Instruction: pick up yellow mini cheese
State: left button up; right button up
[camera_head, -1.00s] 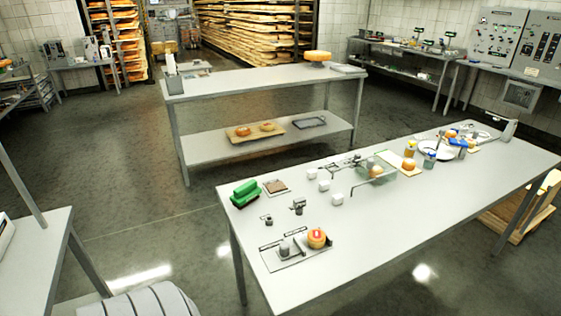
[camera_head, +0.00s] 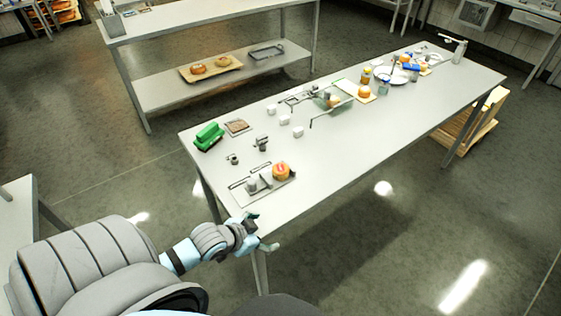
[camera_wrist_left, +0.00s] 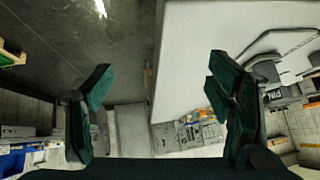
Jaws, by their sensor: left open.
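A small round orange-yellow cheese (camera_head: 281,171) with a red mark on top sits on a flat grey tray (camera_head: 265,192) at the near left end of the long white table (camera_head: 345,150). Other small orange-yellow cheeses sit farther along: one (camera_head: 364,92) on a board, another by the glass-like container; which one is the yellow mini cheese I cannot tell. My left gripper (camera_head: 262,232) is open and empty at the table's near left edge, apart from the cheese. In the left wrist view its dark green fingers (camera_wrist_left: 159,85) are spread, with no cheese between them.
A green block-like object (camera_head: 209,136), small white cubes (camera_head: 284,120) and small metal weights (camera_head: 262,143) stand on the table near the tray. A clear container (camera_head: 331,98) is farther back. The table's front strip is bare. A second table (camera_head: 205,25) stands behind.

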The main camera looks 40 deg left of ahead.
pick_arm(q)
jog(key=w+a+r+t, duration=0.4)
jog(key=w+a+r, duration=0.2)
jog(key=w+a, duration=0.45)
jog(key=b, duration=0.6)
send_near(277, 171)
jog(key=x, duration=0.2)
jog(key=shift+w+a+f, duration=0.2)
jog(key=shift+w+f, duration=0.1)
jog(key=shift+w, duration=0.05)
jog(key=x, duration=0.2)
jog(key=b+x, duration=0.1)
jog(key=x, duration=0.1)
jog(key=b+x, duration=0.1)
jog(key=x, duration=0.2)
jog(key=shift+d+f, duration=0.1)
jog(key=shift+d, duration=0.15)
jog(key=shift+w+f+b, duration=0.15)
jog(key=shift+w+b, duration=0.15)
jog(key=shift+w, duration=0.15)
jog(key=c, duration=1.4)
